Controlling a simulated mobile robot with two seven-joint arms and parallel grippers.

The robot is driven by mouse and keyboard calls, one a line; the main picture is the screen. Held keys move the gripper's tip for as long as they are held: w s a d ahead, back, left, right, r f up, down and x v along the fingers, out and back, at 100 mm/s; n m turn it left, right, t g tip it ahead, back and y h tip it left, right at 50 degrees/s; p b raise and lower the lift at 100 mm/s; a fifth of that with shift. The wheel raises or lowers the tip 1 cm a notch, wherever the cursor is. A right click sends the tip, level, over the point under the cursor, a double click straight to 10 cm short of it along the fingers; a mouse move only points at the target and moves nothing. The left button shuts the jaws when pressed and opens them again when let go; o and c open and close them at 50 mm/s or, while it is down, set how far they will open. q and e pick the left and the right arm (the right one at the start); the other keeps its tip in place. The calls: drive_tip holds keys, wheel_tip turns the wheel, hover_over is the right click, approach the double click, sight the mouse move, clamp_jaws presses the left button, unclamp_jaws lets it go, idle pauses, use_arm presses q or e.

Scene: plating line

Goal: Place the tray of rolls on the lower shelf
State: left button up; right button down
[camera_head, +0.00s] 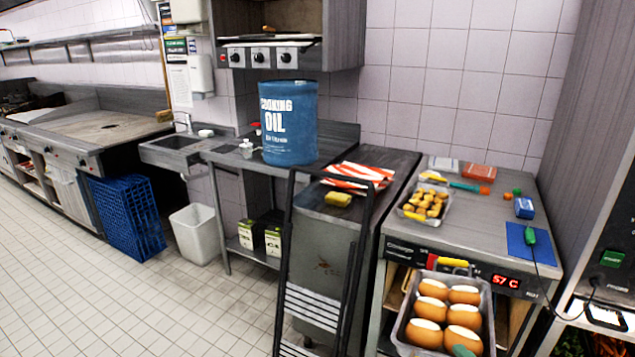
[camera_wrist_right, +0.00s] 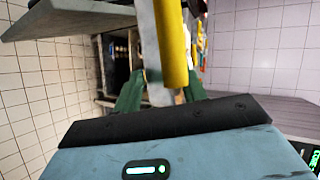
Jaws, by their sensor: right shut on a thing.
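The grey tray (camera_head: 400,322) holds several brown rolls with white tops and is in the bottom right of the head view, in front of the heated counter. It has a yellow handle (camera_head: 453,262) at its far end. A green fingertip of my right gripper shows inside its near end. In the right wrist view, the green fingers of my right gripper (camera_wrist_right: 160,95) are shut on the tray's grey wall, beside a yellow handle (camera_wrist_right: 172,45). An opening under the counter (camera_head: 400,288) shows beside the tray, which hides most of it. My left gripper is not in view.
The counter top (camera_head: 470,225) carries a small tray of golden pieces (camera_head: 425,203), a blue mat (camera_head: 520,245) and small boxes. A black-framed ladder-like stand (camera_head: 283,265) is left of the tray. Tiled floor (camera_head: 130,300) is free at the left.

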drive_tip(key=a, duration=1.6)
drive_tip(key=shift+a+r, duration=0.2)
drive_tip(key=shift+r, duration=0.1)
drive_tip(key=shift+w+d, duration=0.1)
drive_tip(key=shift+d, duration=0.05)
